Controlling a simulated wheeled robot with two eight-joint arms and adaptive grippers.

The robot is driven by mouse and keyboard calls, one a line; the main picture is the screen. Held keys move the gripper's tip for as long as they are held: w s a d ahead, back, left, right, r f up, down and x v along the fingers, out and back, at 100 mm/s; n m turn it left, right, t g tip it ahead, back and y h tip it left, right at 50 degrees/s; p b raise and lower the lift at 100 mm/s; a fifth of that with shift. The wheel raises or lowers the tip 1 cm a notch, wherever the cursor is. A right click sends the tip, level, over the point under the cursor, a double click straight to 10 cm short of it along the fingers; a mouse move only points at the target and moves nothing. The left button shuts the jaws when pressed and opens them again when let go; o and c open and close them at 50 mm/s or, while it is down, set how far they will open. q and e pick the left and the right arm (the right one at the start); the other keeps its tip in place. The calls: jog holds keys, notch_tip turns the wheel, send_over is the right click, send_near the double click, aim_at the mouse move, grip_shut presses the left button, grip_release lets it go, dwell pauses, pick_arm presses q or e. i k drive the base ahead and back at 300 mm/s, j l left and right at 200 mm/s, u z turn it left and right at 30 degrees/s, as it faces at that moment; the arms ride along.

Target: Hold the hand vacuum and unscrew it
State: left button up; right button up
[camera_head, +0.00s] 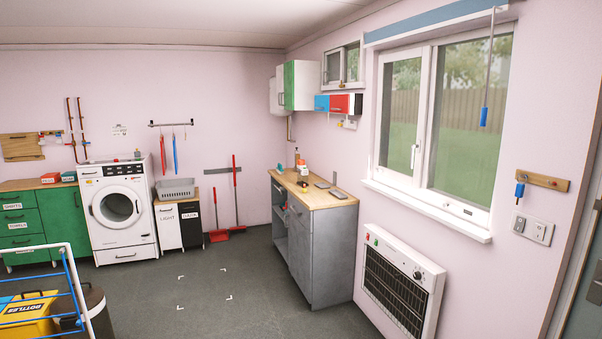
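I cannot pick out the hand vacuum for certain. A small white and orange item (303,169) stands on the wooden top of the grey cabinet (312,199), towards its back; it is too small to tell what it is. Neither of my grippers is in view, and no arm shows.
The grey cabinet stands against the right wall, with flat dark items (338,194) on top. A heater (399,285) hangs on the wall nearer me. A washing machine (117,210) is at the back. The middle floor is clear.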

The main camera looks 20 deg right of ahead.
aim_at(302, 174)
jog(key=i+j+u, duration=0.15)
jog(key=i, duration=2)
jog(key=i+z, duration=0.15)
jog(key=i, duration=1.05)
jog(key=i+j+z, duration=0.2)
jog(key=i, duration=1.05)
jog(key=l, duration=0.1)
